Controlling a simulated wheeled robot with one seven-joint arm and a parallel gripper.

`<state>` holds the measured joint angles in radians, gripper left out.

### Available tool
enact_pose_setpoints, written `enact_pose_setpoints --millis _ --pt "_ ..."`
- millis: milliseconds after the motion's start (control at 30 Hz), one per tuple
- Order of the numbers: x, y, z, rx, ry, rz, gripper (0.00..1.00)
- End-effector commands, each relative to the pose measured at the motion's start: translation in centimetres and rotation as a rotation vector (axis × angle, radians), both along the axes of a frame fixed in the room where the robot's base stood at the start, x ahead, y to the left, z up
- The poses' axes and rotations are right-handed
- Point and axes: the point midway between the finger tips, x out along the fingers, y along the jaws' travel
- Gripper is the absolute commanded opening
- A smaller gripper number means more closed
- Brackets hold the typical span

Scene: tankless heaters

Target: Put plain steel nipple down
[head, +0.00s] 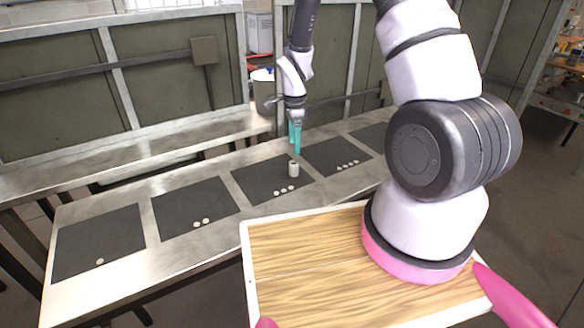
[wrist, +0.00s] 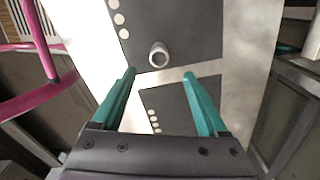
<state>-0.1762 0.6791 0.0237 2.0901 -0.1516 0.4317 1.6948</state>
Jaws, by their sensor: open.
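The plain steel nipple (head: 293,169) is a short grey cylinder. It stands upright near the right edge of the dark mat (head: 254,185) marked with three pale dots. In the wrist view the nipple (wrist: 159,54) shows from above as a ring with a dark hole, close to the mat's edge. My gripper (head: 296,148) has teal fingers and hangs just above the nipple in the head view. In the wrist view my gripper (wrist: 160,85) has its fingers wide apart with nothing between them, and the nipple lies beyond the fingertips.
Several dark mats lie in a row on the metal bench, including a one-dot mat (head: 98,242), a two-dot mat (head: 194,208) and a mat with more dots (head: 337,155). A white bucket (head: 264,88) stands behind. Bare metal separates the mats.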

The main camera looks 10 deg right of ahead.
Motion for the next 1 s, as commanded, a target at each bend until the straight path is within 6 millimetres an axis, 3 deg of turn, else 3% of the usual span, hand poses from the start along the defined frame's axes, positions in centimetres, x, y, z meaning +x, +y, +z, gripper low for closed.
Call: enact_pose_setpoints --millis 100,367,633,967,1000 --pt "-0.1 0.0 -2.1 0.000 0.004 0.001 0.76" --pt "0.0 0.0 -4.4 0.000 0.000 0.000 0.76" --pt "-0.2 0.2 -8.2 0.000 0.003 0.001 0.76" --pt "-0.1 0.2 -9.2 0.001 -0.001 0.000 0.76" --pt "-0.1 0.2 -9.2 0.001 -0.001 0.000 0.69"
